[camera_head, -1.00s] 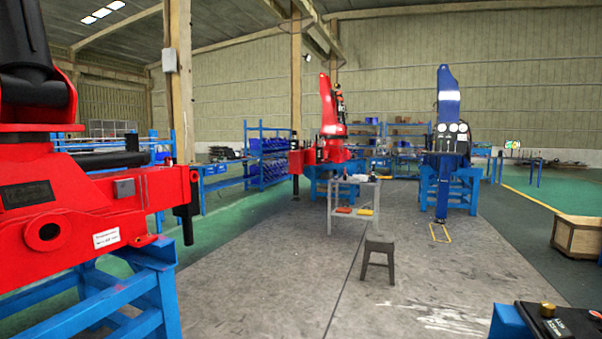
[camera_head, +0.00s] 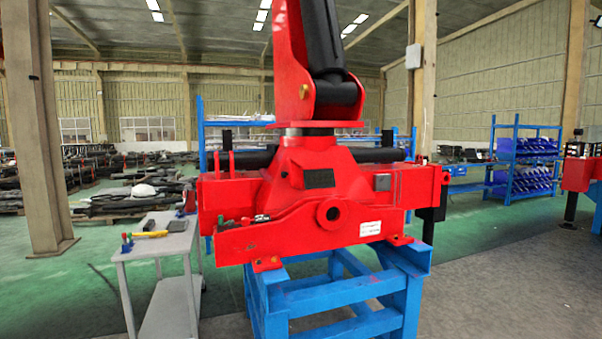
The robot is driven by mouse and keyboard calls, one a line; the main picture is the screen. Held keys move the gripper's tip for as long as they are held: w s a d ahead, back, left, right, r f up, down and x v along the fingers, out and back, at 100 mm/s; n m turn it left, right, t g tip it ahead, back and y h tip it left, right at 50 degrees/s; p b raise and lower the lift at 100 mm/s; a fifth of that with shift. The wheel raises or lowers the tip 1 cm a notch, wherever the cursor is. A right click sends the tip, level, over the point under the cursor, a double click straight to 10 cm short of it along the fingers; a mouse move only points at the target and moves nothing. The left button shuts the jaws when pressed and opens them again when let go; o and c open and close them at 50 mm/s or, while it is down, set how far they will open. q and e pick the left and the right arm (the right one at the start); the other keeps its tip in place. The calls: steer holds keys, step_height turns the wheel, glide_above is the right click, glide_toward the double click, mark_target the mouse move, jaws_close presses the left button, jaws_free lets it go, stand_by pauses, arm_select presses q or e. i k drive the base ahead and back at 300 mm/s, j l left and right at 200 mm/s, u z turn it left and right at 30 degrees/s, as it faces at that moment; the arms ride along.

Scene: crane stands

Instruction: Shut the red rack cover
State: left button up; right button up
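I cannot make out a red rack cover in the head view. The large red thing here is a crane body (camera_head: 335,190) with a black cylinder, standing on a blue steel stand (camera_head: 345,300) in the middle. Small levers and fittings (camera_head: 245,221) sit on its left front side. Neither of my grippers is in view.
A grey cart (camera_head: 165,250) with a yellow-handled tool and a few small items on top stands left of the crane. A blue shelf (camera_head: 525,165) with blue bins is at the back right. A pillar (camera_head: 35,130) stands at left. The floor at right front is clear.

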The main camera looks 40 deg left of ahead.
mark_target(295, 174)
steer(key=i+j, duration=0.1)
steer(key=j, duration=0.3)
steer(key=i+j+u, duration=0.1)
steer(key=j, duration=0.3)
steer(key=i+j, duration=0.15)
steer(key=j, duration=0.3)
steer(key=i+j, duration=0.1)
steer(key=j, duration=0.3)
steer(key=i+j+u, duration=0.1)
steer(key=j, duration=0.3)
steer(key=i+j, duration=0.15)
steer(key=j, duration=0.25)
steer(key=i+j+u, duration=0.1)
steer(key=j, duration=0.25)
steer(key=i+j, duration=0.05)
